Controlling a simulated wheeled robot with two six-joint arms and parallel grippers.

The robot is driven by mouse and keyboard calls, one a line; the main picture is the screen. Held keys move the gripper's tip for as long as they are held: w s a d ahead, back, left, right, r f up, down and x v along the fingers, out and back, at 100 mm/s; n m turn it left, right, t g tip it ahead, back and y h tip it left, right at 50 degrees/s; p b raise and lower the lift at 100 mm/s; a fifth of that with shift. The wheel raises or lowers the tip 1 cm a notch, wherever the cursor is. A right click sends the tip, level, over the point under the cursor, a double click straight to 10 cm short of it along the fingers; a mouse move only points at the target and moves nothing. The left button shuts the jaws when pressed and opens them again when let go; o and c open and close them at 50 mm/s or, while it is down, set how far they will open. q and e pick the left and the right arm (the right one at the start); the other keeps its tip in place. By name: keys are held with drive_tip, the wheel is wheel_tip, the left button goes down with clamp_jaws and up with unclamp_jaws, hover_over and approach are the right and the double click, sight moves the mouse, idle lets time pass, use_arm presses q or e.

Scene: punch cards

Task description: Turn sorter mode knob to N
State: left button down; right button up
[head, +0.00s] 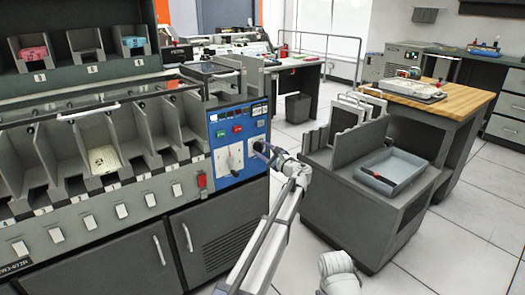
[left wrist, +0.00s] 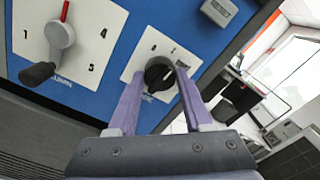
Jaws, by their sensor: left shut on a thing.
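The mode knob (left wrist: 157,75) is a black round knob on a white plate (left wrist: 138,62). In the left wrist view it sits between the two purple fingers of my left gripper (left wrist: 159,82), which is shut on it. A pale mark on the knob points to the upper right of that view; the letters around it are too small to read surely. My right gripper is not in view.
Left of the knob is a numbered dial with a grey hub (left wrist: 60,36), red pointer and dark crank handle (left wrist: 38,73). The sorter's pockets (head: 105,158) run to the left. A grey cabinet (head: 345,200) with a blue tray (head: 398,166) stands to the right, with open floor between.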

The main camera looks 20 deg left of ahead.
use_arm(q)
drive_tip(key=n, duration=0.5)
drive_tip(key=shift+n, duration=0.3)
drive_tip(key=n, duration=0.4)
drive_tip(key=shift+s+n, duration=0.1)
drive_tip(key=shift+n, duration=0.3)
drive_tip(key=shift+c, duration=1.6)
unclamp_jaws()
drive_tip(key=shift+d, duration=0.15)
drive_tip(key=v, duration=0.7)
drive_tip(key=shift+s+d, duration=0.2)
drive_tip(key=shift+s+f, duration=0.1)
